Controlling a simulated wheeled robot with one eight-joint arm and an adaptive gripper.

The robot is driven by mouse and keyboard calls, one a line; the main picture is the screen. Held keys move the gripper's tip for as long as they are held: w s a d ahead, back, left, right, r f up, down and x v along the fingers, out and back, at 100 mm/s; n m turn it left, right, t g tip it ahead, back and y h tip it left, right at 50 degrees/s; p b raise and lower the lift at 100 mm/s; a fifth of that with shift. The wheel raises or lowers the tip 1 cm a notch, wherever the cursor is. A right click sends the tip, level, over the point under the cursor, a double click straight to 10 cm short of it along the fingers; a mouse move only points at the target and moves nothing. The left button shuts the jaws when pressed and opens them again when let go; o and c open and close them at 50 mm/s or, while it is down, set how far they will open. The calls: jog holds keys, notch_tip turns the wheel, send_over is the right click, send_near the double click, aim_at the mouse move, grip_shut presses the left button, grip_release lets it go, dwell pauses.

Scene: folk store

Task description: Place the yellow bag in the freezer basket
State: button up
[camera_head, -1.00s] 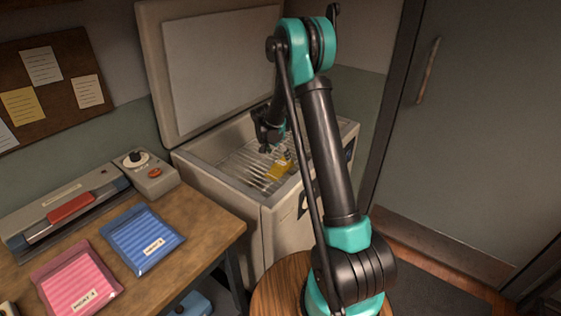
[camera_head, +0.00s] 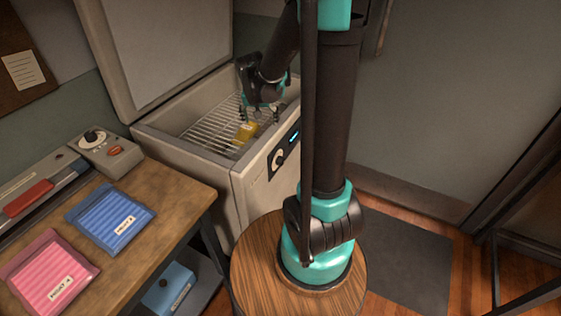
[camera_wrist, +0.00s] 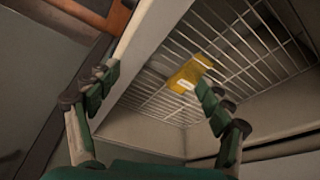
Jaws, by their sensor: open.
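The yellow bag (camera_head: 245,131) lies on the wire freezer basket (camera_head: 207,128) inside the open chest freezer, near its front wall. In the wrist view the bag (camera_wrist: 190,73) rests on the wire grid (camera_wrist: 240,45), beside my right-hand finger, which covers part of its edge. My gripper (camera_head: 262,114) is above the front right part of the freezer opening. In the wrist view its fingers (camera_wrist: 155,82) are spread wide with nothing between them. The bag appears apart from the fingers, though contact at the near fingertip is hard to tell.
The freezer lid (camera_head: 165,45) stands open at the back. A wooden table (camera_head: 165,240) at left holds a blue packet (camera_head: 112,218), a pink packet (camera_head: 50,275) and a sealing machine. A blue box (camera_head: 168,290) sits below. A dark mat (camera_head: 410,262) lies on the floor at right.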

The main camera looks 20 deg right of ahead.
jog(key=s+f+n, duration=0.1)
jog(key=s+n, duration=0.1)
jog(key=s, duration=0.8)
jog(key=s+d+f+n+y, duration=0.1)
jog(key=s+n, duration=0.1)
jog(key=s, duration=0.8)
jog(key=shift+s+d+f+n+t+y, duration=0.2)
jog(key=shift+s+f+n+t+y, duration=0.1)
jog(key=shift+t, duration=0.1)
jog(key=shift+w, duration=0.1)
